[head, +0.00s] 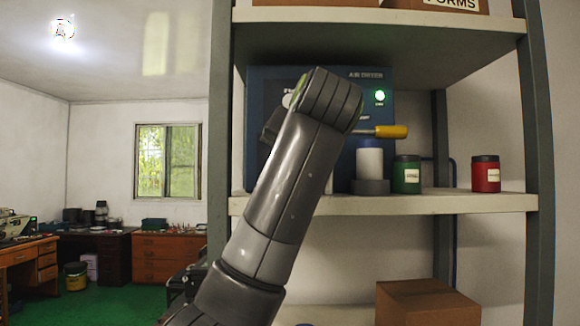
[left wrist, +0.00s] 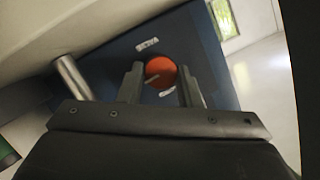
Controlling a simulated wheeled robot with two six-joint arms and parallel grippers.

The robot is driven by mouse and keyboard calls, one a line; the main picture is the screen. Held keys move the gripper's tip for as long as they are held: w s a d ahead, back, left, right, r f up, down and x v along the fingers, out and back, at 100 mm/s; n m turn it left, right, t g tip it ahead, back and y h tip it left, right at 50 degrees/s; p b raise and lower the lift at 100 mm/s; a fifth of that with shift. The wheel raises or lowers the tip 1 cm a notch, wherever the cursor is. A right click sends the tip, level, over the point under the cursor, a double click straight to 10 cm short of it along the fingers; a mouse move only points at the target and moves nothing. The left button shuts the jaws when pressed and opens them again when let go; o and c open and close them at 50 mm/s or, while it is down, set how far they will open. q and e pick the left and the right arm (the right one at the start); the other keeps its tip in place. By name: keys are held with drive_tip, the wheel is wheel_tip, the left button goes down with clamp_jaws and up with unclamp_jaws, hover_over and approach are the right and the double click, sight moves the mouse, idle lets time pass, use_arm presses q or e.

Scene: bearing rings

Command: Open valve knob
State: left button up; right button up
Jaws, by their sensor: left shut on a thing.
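The blue air dryer (head: 262,82) stands on the middle shelf, with a lit green lamp (head: 380,96) at its upper right. In the left wrist view an orange round knob (left wrist: 160,74) with a pale mark sits on the blue panel (left wrist: 110,62). My left gripper (left wrist: 161,69) has one finger on each side of this knob and is shut on it. In the head view my left arm rises across the dryer's front and hides the knob; only a dark part of the gripper (head: 271,124) shows at its left. My right gripper is not in view.
A yellow handle (head: 391,131) sticks out right of my arm, above a white cylinder (head: 369,162) on a grey base. A green jar (head: 407,175) and a red jar (head: 486,174) stand on the shelf (head: 450,204). A metal pipe (left wrist: 72,77) is left of the gripper.

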use_arm(q)
drive_tip(key=shift+m, duration=0.3)
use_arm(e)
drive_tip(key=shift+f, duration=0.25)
use_arm(q)
drive_tip(key=o, duration=1)
drive_tip(key=shift+c, duration=0.2)
